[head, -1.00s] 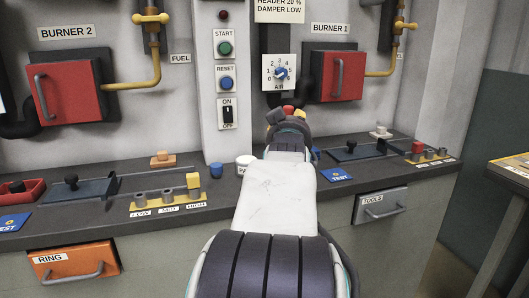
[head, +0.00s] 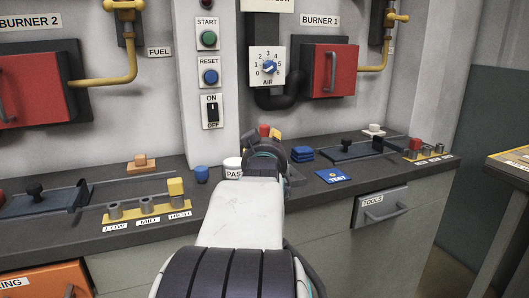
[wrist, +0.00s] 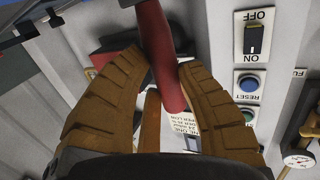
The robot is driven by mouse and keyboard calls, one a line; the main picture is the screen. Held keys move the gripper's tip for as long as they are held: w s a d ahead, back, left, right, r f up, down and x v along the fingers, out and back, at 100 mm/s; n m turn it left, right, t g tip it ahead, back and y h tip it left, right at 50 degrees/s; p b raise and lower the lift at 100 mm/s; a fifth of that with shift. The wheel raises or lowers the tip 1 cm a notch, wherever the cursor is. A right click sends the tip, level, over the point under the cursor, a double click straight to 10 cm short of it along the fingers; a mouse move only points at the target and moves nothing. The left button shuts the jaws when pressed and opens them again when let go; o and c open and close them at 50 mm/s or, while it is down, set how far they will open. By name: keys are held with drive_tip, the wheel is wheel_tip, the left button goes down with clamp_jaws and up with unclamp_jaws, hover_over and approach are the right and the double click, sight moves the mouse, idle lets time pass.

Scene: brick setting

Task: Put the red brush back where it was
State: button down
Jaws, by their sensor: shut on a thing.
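In the head view my gripper (head: 270,141) is above the dark counter, right of the switch column, with a small red part of the brush (head: 264,130) showing past the wrist. My own arm hides most of the gripper and the counter below it.
A white PAS-labelled pot (head: 232,168) and blue cup (head: 202,173) stand left of my arm. Folded blue cloths (head: 303,153) and a blue TEST card (head: 333,175) lie to the right. A sliding tray (head: 352,151) and post rack (head: 428,152) are farther right. The TOOLS drawer (head: 381,207) is shut.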

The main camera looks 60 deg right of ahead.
drive_tip(key=shift+f, duration=0.5)
drive_tip(key=c, duration=0.9)
unclamp_jaws()
drive_tip(key=shift+c, duration=0.2)
drive_tip(key=shift+r, duration=0.2)
